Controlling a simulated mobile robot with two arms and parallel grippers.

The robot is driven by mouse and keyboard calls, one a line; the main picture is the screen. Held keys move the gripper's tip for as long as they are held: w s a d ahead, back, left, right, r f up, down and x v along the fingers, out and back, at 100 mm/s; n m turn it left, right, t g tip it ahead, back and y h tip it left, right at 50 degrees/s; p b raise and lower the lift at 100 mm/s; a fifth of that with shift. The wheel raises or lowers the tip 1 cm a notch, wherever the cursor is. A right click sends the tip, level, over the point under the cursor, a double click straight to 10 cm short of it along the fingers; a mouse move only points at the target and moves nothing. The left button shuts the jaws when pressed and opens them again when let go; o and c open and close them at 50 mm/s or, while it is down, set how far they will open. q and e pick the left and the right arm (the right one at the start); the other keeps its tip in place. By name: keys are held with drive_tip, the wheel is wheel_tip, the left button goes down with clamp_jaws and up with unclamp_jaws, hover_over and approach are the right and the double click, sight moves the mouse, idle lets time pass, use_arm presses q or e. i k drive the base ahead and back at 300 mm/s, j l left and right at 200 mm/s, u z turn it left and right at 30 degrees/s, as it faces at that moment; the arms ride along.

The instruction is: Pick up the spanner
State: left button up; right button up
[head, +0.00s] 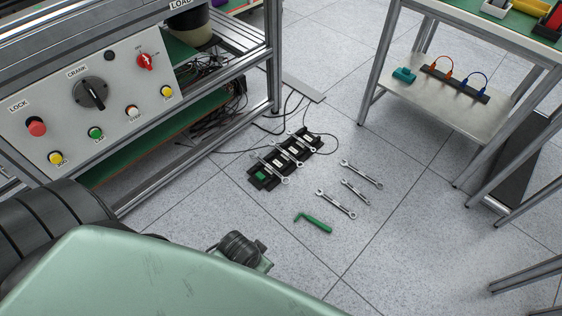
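Three silver spanners lie loose on the grey tiled floor: an upper one (361,174), a short middle one (355,192) and a lower one (336,204). They lie roughly parallel, apart from each other. More spanners (267,165) rest across a black rack (257,180) on the floor to their left. I cannot tell which spanner the task means. Neither gripper's fingers show in the head view. Dark and pale green parts of my own body fill the lower left.
A green hooked tool (313,222) lies below the spanners. A metal frame with a control panel (90,108) stands at left, with loose cables (230,152) near its base. A table with a lower shelf (440,106) stands at upper right. The floor right of the spanners is clear.

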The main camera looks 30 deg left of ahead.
sight(357, 192)
drive_tip(key=i+j+u, duration=0.5)
drive_tip(key=j, duration=0.15)
drive_tip(key=i+l+z, duration=0.5)
drive_tip(key=l, duration=0.2)
drive_tip(key=k, duration=0.1)
